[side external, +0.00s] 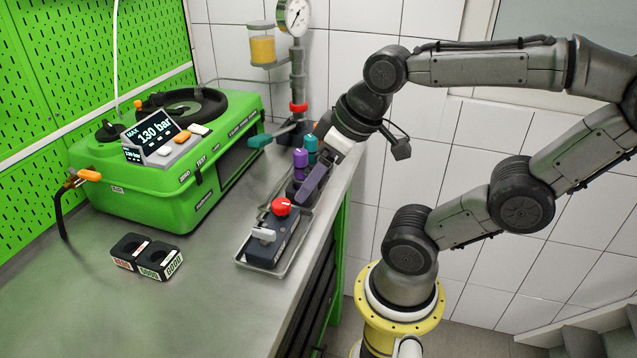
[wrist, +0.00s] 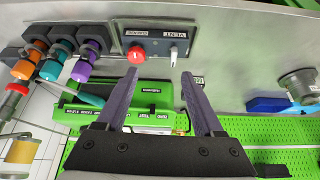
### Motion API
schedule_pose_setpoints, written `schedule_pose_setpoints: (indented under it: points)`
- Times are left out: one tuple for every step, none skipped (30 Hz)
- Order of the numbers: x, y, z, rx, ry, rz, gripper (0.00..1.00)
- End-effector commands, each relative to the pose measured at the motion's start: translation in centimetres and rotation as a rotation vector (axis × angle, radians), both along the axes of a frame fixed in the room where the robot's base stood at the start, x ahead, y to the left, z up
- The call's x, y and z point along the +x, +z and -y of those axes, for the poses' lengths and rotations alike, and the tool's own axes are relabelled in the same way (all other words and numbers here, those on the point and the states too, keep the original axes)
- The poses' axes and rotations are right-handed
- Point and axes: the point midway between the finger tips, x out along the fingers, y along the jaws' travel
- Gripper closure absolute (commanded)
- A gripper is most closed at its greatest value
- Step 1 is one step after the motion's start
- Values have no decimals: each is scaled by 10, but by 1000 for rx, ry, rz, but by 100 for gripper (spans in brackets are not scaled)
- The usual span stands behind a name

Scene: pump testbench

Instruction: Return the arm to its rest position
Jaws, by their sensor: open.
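My gripper (side external: 314,184) is above the metal tray (side external: 243,262) on the bench, near the black vent box (side external: 268,244). In the wrist view my gripper (wrist: 159,74) has its two dark purple fingers spread, with nothing between them. The vent box has a red knob (side external: 281,206) and a pale lever (side external: 263,235). My arm reaches in from the right, bent over the bench edge. The rest position is not marked in either view.
Purple (wrist: 87,65), teal (wrist: 52,68) and orange (wrist: 25,68) capped parts stand beside the vent box. The green test bench (side external: 180,200) displays 130 bar. A two-hole black block (side external: 146,256) sits at front left. A gauge stand (side external: 297,75) rises behind.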

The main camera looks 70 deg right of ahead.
Motion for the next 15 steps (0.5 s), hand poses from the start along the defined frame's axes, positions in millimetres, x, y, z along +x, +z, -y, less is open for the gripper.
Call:
schedule_pose_setpoints:
  points:
    - [-4, -1, -7, -2, 29, 2, 31]
    - [-7, -1, -9, -1, 37, 2, 31]
    - [-9, -2, -12, -2, 46, 2, 31]
    - [-10, -2, -13, -1, 49, 3, 31]
    - [-11, -2, -14, -2, 55, 4, 31]
    - [-12, -3, -15, -3, 58, 3, 31]
    - [-13, -3, -15, -3, 58, 3, 31]
    - [-13, -3, -15, -3, 59, 3, 31]
    - [-13, -3, -16, -2, 58, 3, 31]
    - [-13, -3, -16, -3, 58, 3, 31]
    - [-13, -3, -15, -3, 58, 3, 31]
    - [-13, -3, -15, -2, 57, 3, 31]
    - [-13, -3, -15, -2, 57, 3, 31]
    - [-13, -3, -15, -2, 57, 3, 31]
    - [-13, -3, -15, -2, 57, 3, 31]
